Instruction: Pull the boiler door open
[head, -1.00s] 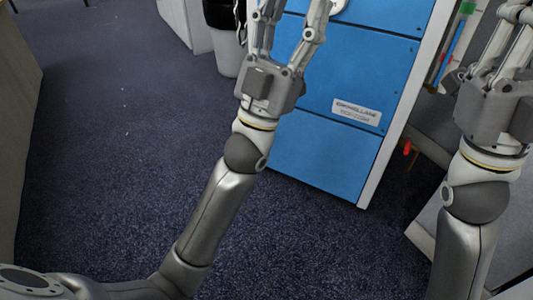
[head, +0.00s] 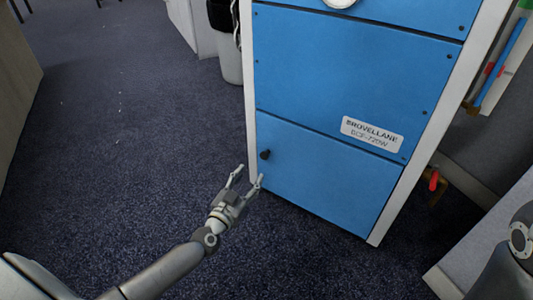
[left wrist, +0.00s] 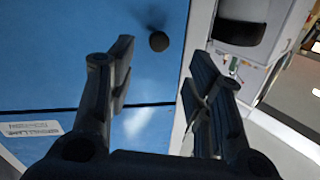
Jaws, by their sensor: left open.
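The boiler is a blue-fronted cabinet with a white frame. Its lower blue door (head: 310,185) looks shut and has a small black knob (head: 265,154) near its upper left corner. My left gripper (head: 247,177) is open and empty, just below the knob in the head view and apart from it. In the left wrist view the knob (left wrist: 159,41) shows beyond and between the two open fingers of my left gripper (left wrist: 160,85). My right gripper is out of view; only part of my right arm shows at the right edge.
A label plate (head: 372,133) sits on the blue panel above the door. A grey bin (head: 228,55) stands behind the boiler's left side. A pipe with a red handle (head: 434,180) is at its right. The carpet (head: 120,160) to the left is clear.

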